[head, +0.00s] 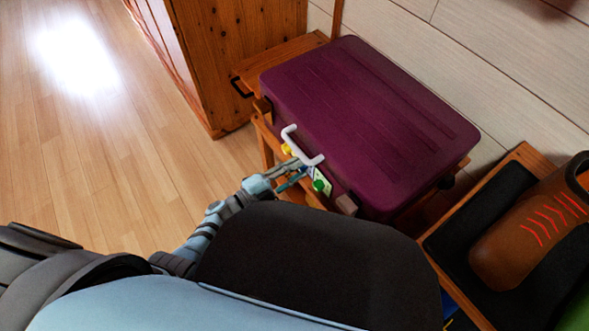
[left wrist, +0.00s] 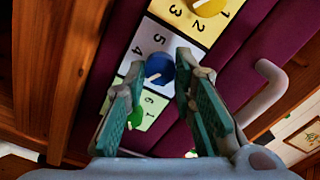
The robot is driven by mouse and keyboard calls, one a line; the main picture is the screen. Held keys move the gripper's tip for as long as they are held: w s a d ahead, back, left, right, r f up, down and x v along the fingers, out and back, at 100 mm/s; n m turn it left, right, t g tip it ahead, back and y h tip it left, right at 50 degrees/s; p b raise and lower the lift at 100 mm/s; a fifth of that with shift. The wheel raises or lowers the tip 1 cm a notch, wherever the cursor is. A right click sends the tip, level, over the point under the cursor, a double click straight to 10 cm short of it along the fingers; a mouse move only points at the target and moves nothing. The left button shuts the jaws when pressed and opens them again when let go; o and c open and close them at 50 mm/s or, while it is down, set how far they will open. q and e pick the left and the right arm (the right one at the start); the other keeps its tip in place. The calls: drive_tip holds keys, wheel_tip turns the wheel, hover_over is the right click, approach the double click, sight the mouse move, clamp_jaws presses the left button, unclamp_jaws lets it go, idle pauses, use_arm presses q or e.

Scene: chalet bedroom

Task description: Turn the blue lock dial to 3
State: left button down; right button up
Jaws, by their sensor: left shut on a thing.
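The purple suitcase (head: 370,120) lies on a wooden rack, with a white handle (head: 300,147) on its front. Its front has a lock strip with three dials. The yellow dial (left wrist: 208,6) and the green dial (left wrist: 136,118) sit on either side of the blue dial (left wrist: 159,70). My right gripper is out of view.
The wooden rack (head: 293,47) stands against the pale wall, beside a wooden cabinet (head: 235,50). The handle (left wrist: 268,90) juts out close to my left fingers. Floor (head: 110,150) at left is clear.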

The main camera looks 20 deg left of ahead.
use_arm(q)
drive_tip(key=c, duration=1.3)
unclamp_jaws()
drive_tip(key=shift+c, duration=0.2)
drive_tip(key=v, duration=1.2)
